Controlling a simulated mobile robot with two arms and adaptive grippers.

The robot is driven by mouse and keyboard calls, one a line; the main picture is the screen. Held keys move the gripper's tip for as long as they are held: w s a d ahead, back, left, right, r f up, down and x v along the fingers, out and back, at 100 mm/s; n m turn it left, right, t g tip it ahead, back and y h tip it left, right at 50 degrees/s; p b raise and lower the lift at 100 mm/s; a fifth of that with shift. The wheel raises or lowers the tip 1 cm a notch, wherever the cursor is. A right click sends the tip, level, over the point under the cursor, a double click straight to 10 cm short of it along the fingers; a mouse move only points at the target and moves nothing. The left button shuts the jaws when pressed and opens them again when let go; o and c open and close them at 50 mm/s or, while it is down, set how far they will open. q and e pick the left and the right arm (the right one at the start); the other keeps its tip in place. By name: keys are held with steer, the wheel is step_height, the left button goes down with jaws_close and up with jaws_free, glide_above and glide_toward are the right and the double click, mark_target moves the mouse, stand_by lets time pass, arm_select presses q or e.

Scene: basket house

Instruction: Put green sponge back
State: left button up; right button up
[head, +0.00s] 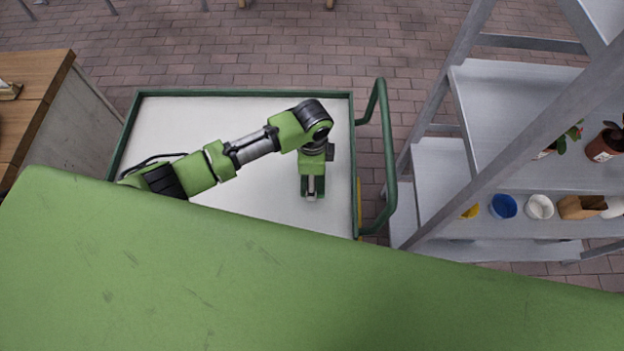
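I cannot make out a green sponge as a separate thing in the head view. My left arm reaches in from the left over a cart (180,115) with a pale top and a dark green rim. My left gripper (313,190) points down over the right part of the cart top. It is small and seen from above, so I cannot tell whether its fingers are open or shut, or whether they hold anything. My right gripper is not in view. A large green surface across the bottom hides the near part of the cart.
A green handle (387,150) stands out from the cart's right side. A grey metal shelf rack (510,95) at the right holds potted plants (603,146), a blue pot (503,206), a white pot (540,207) and a brown container (580,208). A wooden table (35,75) stands at the left. Brick floor behind is mostly clear.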

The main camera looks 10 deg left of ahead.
arm_select(q)
steer(key=shift+f, duration=1.55)
steer(key=shift+f, duration=0.15)
steer(key=o, duration=1)
steer(key=shift+o, duration=0.2)
steer(key=shift+w+r, duration=0.1)
steer(key=shift+r, duration=0.1)
step_height(320, 180, up, 12)
steer(key=shift+b, duration=0.45)
